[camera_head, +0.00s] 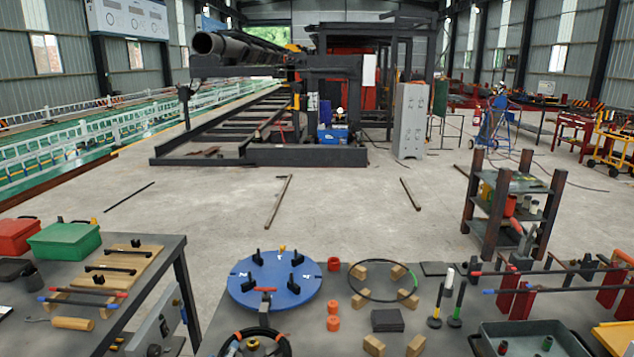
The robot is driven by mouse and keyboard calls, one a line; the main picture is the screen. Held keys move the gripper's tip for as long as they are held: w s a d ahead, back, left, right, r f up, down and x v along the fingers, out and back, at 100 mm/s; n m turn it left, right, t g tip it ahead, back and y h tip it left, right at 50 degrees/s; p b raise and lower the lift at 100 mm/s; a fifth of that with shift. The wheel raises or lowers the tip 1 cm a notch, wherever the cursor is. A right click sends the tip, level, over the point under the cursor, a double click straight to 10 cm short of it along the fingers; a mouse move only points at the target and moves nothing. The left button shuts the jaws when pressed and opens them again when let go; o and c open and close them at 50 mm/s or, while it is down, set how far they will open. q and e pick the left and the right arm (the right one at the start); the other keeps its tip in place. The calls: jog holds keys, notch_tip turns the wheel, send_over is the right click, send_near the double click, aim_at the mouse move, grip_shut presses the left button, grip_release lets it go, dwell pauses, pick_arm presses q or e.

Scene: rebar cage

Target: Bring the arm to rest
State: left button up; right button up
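Neither of my grippers shows in the head view, and I see no arm clearly. The work table (455,345) in front holds a round blue disc (275,279) with several black pegs and white numerals. A coiled black cable (245,342) with orange bands lies at the front edge, partly cut off. Orange cylinders (333,315) stand right of the disc.
A left table (165,262) carries a green box (64,240), a red box (18,236) and tools. A dark shelf rack (510,205) stands behind the right side. A grey tray (530,338) sits at the front right. Open concrete floor (235,205) lies beyond the tables.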

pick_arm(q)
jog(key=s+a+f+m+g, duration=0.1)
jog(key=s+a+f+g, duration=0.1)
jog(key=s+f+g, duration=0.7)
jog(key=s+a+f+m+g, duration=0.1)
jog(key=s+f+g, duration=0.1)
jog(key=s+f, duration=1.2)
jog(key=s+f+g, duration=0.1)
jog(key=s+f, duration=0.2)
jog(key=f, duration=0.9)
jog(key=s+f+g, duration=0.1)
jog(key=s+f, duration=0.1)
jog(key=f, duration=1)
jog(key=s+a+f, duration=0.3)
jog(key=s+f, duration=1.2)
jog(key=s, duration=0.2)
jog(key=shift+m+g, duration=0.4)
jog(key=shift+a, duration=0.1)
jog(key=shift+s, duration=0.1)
